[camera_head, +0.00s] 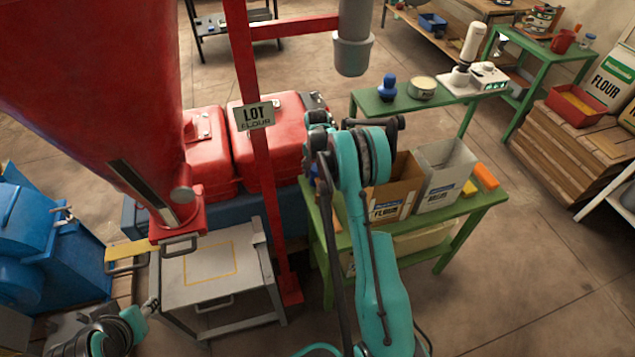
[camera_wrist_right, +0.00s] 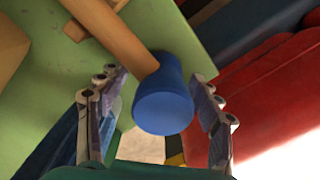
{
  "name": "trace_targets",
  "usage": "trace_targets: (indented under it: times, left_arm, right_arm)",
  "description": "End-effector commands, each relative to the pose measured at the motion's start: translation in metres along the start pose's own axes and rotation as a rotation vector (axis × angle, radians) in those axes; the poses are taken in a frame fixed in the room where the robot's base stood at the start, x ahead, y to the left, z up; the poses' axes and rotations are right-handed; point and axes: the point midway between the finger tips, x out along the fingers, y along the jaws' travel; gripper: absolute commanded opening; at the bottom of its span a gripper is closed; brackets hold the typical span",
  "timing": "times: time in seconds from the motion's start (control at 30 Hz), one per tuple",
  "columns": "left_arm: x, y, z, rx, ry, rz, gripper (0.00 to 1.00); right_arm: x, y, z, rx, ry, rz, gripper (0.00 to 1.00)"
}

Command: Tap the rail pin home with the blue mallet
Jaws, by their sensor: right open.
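The blue mallet shows in the right wrist view, with its blue head (camera_wrist_right: 163,95) near the middle and its wooden handle (camera_wrist_right: 112,32) running to the upper left over a green bench top (camera_wrist_right: 45,110). My right gripper (camera_wrist_right: 159,80) is open, with one finger on each side of the head; contact is not clear. I cannot make out the rail pin.
A green bench (camera_head: 455,212) holds a flour box (camera_head: 391,208) and a grey bin (camera_head: 445,172). A red post (camera_head: 262,165) stands left of my right arm. The red hopper (camera_head: 90,90) overhangs the grey table (camera_head: 245,285). Open floor lies at right.

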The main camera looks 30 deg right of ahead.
Motion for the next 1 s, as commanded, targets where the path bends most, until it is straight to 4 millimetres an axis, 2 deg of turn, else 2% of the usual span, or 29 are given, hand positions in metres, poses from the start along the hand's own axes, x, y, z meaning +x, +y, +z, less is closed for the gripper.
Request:
trace_targets:
  times: [0.17,0.27,0.4,0.43,0.67,0.77,0.87,1.0]
  left_arm:
    - [-0.001,0.000,-0.001,0.000,0.000,0.000,0.40]
    - [-0.001,0.000,-0.001,0.000,0.000,0.000,0.40]
    - [-0.001,0.000,-0.001,0.000,0.000,0.000,0.40]
    - [-0.001,0.000,-0.001,0.000,0.000,0.000,0.40]
    - [-0.001,0.000,-0.001,0.000,0.000,0.000,0.40]
    - [-0.003,0.000,-0.002,0.000,0.000,0.000,0.40]
    - [-0.009,0.000,-0.006,0.000,0.000,0.000,0.40]
    - [-0.019,0.000,-0.014,0.000,0.000,0.000,0.40]
  right_arm:
    - [-0.001,0.000,0.000,0.000,0.000,0.000,0.65]
    - [-0.001,0.000,0.000,0.000,0.000,0.000,0.41]
    - [-0.001,0.000,0.000,-0.001,0.000,0.000,0.04]
    - [-0.001,0.000,0.000,-0.001,0.000,0.000,0.00]
    - [-0.001,0.000,0.001,-0.001,-0.001,0.001,0.00]
    - [-0.007,0.000,0.001,-0.001,-0.001,0.001,0.00]
    - [-0.023,0.000,0.001,-0.001,-0.001,0.000,0.00]
    - [-0.054,0.000,0.001,-0.001,0.000,0.000,0.00]
